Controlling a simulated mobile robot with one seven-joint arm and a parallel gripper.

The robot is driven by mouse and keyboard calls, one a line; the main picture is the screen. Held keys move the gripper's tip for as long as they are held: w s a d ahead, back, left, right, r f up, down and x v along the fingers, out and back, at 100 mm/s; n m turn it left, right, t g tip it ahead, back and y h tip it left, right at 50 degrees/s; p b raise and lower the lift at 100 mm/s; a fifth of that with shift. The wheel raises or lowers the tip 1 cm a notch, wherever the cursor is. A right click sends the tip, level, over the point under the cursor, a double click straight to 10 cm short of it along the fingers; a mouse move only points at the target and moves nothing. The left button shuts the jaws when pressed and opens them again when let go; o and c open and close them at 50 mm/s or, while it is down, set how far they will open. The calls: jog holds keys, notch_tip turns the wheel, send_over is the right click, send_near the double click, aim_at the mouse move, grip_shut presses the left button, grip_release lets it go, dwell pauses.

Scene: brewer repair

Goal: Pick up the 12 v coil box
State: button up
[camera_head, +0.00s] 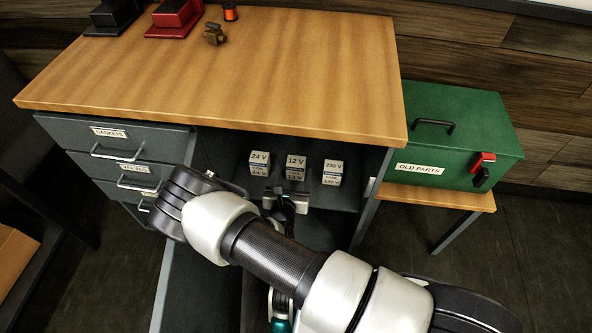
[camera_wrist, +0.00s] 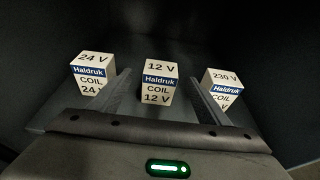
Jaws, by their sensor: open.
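The 12 V coil box (camera_head: 296,167) is a small white box with a blue band, standing on the cabinet shelf between two similar boxes. In the wrist view the 12 V coil box (camera_wrist: 158,82) is centred ahead, and its label reads Haldruk COIL 12 V. My gripper (camera_head: 287,196) reaches into the cabinet in front of it. In the wrist view my gripper (camera_wrist: 160,92) is open, with one finger on each side of the 12 V box and gaps showing.
The 24 V box (camera_head: 259,163) stands left and the 230 V box (camera_head: 332,172) right, close outside my fingers. The wooden top (camera_head: 230,75) overhangs the shelf. Drawers (camera_head: 120,155) flank the opening on the left; a green OLD PARTS case (camera_head: 450,135) stands right.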

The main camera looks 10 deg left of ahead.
aim_at(295, 167)
jog(key=b+x, duration=0.2)
jog(key=x, duration=0.4)
jog(key=shift+w+f, duration=0.1)
jog(key=shift+w, duration=0.15)
jog(key=c, duration=1.3)
